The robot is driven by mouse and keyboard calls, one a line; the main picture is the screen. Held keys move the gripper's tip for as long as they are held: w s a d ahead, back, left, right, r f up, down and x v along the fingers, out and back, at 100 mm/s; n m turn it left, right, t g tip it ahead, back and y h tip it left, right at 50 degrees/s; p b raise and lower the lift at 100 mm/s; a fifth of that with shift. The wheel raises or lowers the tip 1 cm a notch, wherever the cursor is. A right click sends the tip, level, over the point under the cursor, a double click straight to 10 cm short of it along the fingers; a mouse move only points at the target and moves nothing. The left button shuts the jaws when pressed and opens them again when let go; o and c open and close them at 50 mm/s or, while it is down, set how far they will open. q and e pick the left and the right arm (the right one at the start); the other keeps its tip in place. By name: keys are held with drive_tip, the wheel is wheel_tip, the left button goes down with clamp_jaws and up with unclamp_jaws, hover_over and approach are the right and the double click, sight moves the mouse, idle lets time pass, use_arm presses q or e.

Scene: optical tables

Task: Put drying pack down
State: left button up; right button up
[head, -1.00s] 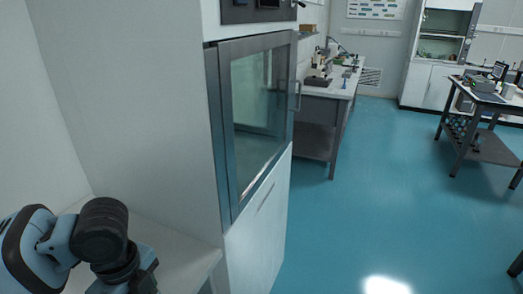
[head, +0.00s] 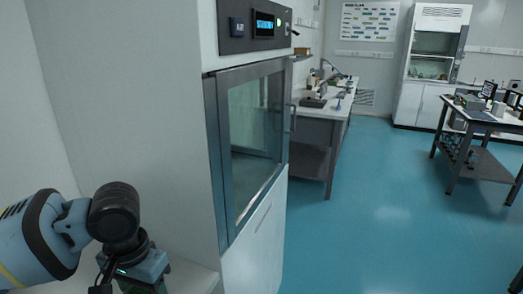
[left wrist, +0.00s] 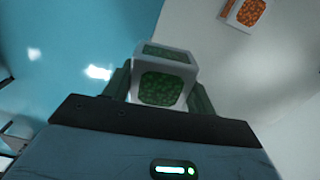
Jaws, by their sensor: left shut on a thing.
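The drying pack (left wrist: 162,85) is a small white box with green bead-filled windows, seen in the left wrist view. My left gripper (left wrist: 160,97) is shut on it, with a dark finger on each side. In the head view my left gripper is at the lower left, partly cut off by the bottom edge, over or near a white surface (head: 195,277). The pack cannot be made out there. A second similar pack with orange beads (left wrist: 247,12) lies on a white surface at the top right of the wrist view. My right gripper is not in view.
A tall white cabinet with a closed glass door (head: 255,145) and control panel (head: 262,25) stands just right of my left arm. A bench (head: 318,120), a dark table (head: 480,115) and a fume hood (head: 432,60) are farther off. The teal floor (head: 380,220) is open.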

use_arm(q)
drive_tip(key=shift+w+d+r+n, duration=0.15)
drive_tip(key=shift+r+n, duration=0.1)
drive_tip(key=shift+n, duration=0.45)
drive_tip(key=shift+w+a+r+n, duration=0.1)
drive_tip(key=shift+r+n, duration=0.1)
drive_tip(key=shift+n, duration=0.5)
drive_tip(key=s+f, duration=0.4)
drive_tip(key=f, duration=0.1)
